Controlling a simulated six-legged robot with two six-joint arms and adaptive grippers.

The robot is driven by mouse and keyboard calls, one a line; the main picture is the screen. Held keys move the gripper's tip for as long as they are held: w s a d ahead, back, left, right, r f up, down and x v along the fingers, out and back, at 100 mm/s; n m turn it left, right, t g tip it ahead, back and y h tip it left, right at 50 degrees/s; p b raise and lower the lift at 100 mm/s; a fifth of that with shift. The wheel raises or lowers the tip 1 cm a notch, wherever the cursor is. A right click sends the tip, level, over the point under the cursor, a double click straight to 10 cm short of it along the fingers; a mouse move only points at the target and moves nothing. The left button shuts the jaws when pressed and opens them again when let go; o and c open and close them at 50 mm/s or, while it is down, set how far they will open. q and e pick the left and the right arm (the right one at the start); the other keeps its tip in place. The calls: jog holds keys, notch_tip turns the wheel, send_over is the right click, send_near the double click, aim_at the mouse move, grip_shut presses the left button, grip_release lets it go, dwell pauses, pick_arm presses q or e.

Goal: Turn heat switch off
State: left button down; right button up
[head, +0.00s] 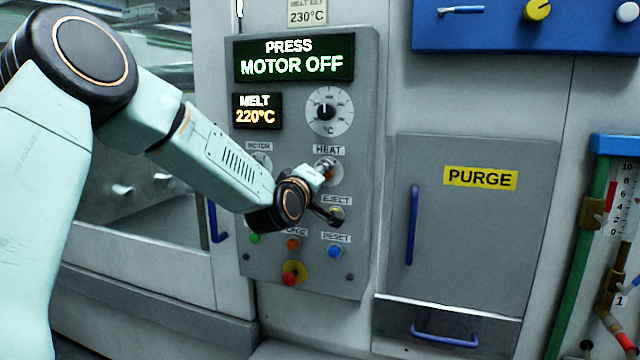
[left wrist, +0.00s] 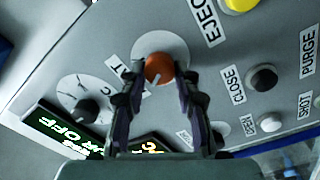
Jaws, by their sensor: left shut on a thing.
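The heat switch (left wrist: 159,67) is a round orange knob with a pale pointer line on a white disc in the left wrist view. In the head view only a bit of it (head: 328,174) shows under the HEAT label (head: 328,150), the rest behind my gripper. My left gripper (left wrist: 158,80) is shut on the knob, one finger at each side. It also shows in the head view (head: 326,167), at the panel. The exact switch setting is hard to read. My right gripper is in neither view.
The grey control panel (head: 360,110) has a display (head: 293,58) reading PRESS MOTOR OFF, a melt display (head: 256,111) reading 220°C and a temperature dial (head: 329,111). Below are several buttons and a red knob (head: 290,279). A PURGE door (head: 470,230) with a blue handle is at right.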

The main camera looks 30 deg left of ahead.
pick_arm(q)
jog(key=shift+d+f+n+b, duration=0.1)
jog(key=shift+f+n+b, duration=0.25)
jog(key=shift+n, duration=0.15)
jog(key=c, duration=1.4)
grip_release()
jog(key=shift+c, duration=0.2)
jog(key=o, duration=0.5)
jog(key=shift+w+d+r, duration=0.1)
jog(key=shift+w+r, duration=0.05)
jog(key=shift+w, duration=0.05)
jog(key=shift+c, duration=0.2)
jog(key=shift+s+a+r, duration=0.1)
jog(key=shift+s+a, duration=0.1)
jog(key=shift+s, duration=0.05)
jog(key=v, duration=1.2)
jog(key=shift+w+r, duration=0.1)
